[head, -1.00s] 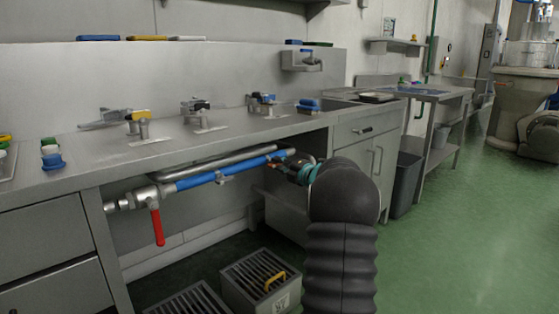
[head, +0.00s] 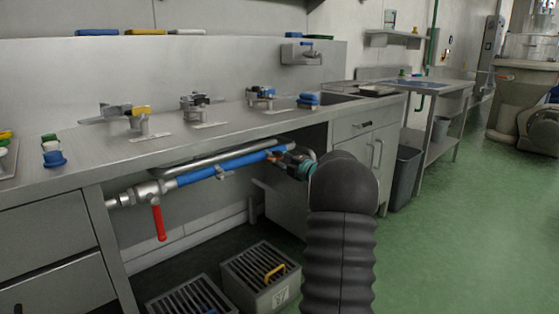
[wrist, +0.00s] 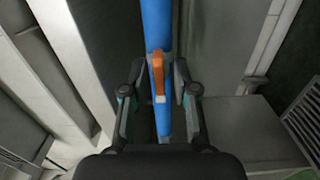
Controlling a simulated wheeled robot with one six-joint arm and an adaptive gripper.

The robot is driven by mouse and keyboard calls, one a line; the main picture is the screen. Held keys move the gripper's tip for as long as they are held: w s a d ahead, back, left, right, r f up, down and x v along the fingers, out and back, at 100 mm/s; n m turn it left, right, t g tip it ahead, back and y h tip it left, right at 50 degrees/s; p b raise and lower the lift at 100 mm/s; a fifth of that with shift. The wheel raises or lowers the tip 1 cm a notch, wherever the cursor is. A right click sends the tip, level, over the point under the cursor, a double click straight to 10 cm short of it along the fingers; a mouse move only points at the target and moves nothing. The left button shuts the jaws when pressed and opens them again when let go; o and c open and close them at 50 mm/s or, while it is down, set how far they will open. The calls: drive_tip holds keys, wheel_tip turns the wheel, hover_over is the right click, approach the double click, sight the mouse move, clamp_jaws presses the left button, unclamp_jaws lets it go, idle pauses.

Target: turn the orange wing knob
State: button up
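The orange wing knob (wrist: 157,74) is on the blue pipe (wrist: 163,118) in the wrist view, its long wing lying roughly along the pipe. My gripper (wrist: 159,82) is open, with one finger on each side of the knob and pipe. Gaps show between both fingers and the knob, so I see no contact. In the head view, my gripper (head: 283,161) is under the counter by the right end of the blue pipe (head: 228,166). The knob is too small and too covered there to make out clearly.
A red lever (head: 159,222) hangs from the pipe's left end. The steel counter (head: 225,120) runs above, with several valves on it. Slatted crates stand on the floor below, one with a yellow handle (head: 273,271). A cabinet (head: 362,151) is to the right of my arm.

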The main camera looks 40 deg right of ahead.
drive_tip(key=shift+s, duration=0.1)
drive_tip(key=s, duration=1.1)
drive_tip(key=shift+s+d, duration=0.4)
drive_tip(key=shift+d, duration=0.05)
idle(1.1)
